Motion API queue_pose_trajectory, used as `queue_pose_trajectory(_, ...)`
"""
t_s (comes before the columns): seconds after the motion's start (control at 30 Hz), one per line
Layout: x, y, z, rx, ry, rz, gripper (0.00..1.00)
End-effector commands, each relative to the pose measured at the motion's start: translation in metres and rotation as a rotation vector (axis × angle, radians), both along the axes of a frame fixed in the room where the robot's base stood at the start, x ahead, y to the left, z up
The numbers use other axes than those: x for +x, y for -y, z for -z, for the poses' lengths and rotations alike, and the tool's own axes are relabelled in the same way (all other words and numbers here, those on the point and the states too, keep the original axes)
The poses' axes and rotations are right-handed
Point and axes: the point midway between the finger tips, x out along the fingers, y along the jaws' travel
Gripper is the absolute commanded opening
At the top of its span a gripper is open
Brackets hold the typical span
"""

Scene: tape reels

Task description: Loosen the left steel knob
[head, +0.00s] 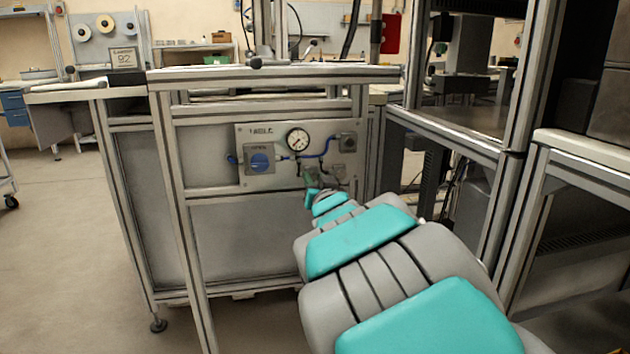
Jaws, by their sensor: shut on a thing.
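My arm reaches from the lower right to the control panel (215,190) on the front of the bench frame. My gripper (312,180) is small and partly hidden by my own wrist, at the panel's lower part, below the round gauge (298,140). It is shut on a small grey thing there, which looks like the left steel knob, mostly hidden by the gripper. Another small grey fitting (339,172) shows just to the right. The turn of the knob is too small to tell.
A metal frame rack (455,140) stands close on the right. The floor (60,240) at left is clear.

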Motion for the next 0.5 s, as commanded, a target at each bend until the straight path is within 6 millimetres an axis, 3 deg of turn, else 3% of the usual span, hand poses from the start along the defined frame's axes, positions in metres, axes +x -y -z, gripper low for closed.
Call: queue_pose_trajectory(0.5,0.0,0.0002,0.0002,-0.021,0.007,0.0,0.0)
